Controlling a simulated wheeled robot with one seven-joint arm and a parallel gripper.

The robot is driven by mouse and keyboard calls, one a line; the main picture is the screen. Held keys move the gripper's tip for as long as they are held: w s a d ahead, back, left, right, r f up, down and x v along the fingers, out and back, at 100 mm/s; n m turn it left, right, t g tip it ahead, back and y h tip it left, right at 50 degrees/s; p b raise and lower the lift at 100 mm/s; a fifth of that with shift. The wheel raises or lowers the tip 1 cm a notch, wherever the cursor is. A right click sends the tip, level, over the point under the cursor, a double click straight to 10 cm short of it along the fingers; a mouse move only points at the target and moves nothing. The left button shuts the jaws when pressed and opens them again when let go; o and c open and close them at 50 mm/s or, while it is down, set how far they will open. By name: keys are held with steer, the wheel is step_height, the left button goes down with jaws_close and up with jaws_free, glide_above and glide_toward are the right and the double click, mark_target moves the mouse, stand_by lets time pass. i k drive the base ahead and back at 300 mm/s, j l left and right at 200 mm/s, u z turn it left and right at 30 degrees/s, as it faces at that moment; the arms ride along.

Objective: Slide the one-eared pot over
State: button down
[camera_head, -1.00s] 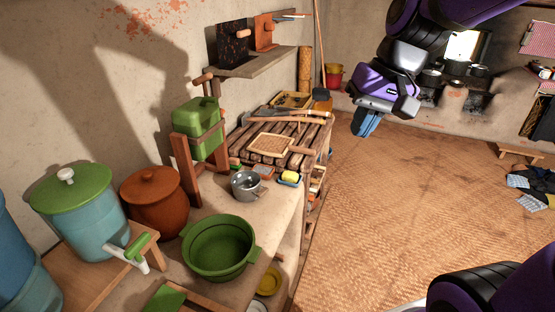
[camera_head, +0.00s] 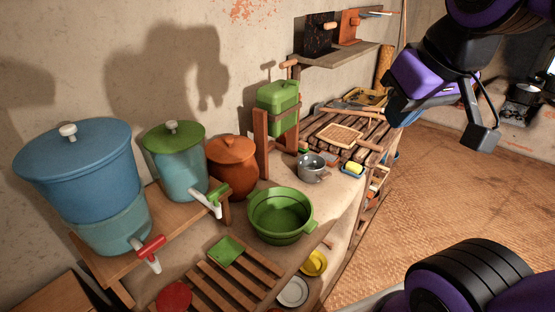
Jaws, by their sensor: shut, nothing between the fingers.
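A small grey metal pot (camera_head: 312,172) stands on the clay counter, between the wide green basin and the slatted wooden rack. One ear shows on its right side; its far side is hidden. My gripper (camera_head: 400,112) hangs in the air at the upper right, well apart from the pot and higher than the counter. The fingertips are partly hidden by the gripper's own body.
The green basin (camera_head: 281,222) stands just in front of the pot. A green box (camera_head: 279,102) in a wooden stand is behind. A blue tank (camera_head: 85,175) stands left. The woven floor (camera_head: 470,195) is clear.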

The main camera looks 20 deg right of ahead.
mark_target(311, 168)
steer(key=i+l+u, duration=0.1)
steer(key=l+u, duration=1.15)
steer(key=u, duration=0.15)
steer(key=k+l, duration=0.1)
steer(key=l, duration=0.55)
steer(key=l+u, duration=0.15)
steer(key=l, duration=0.5)
steer(key=k, duration=0.1)
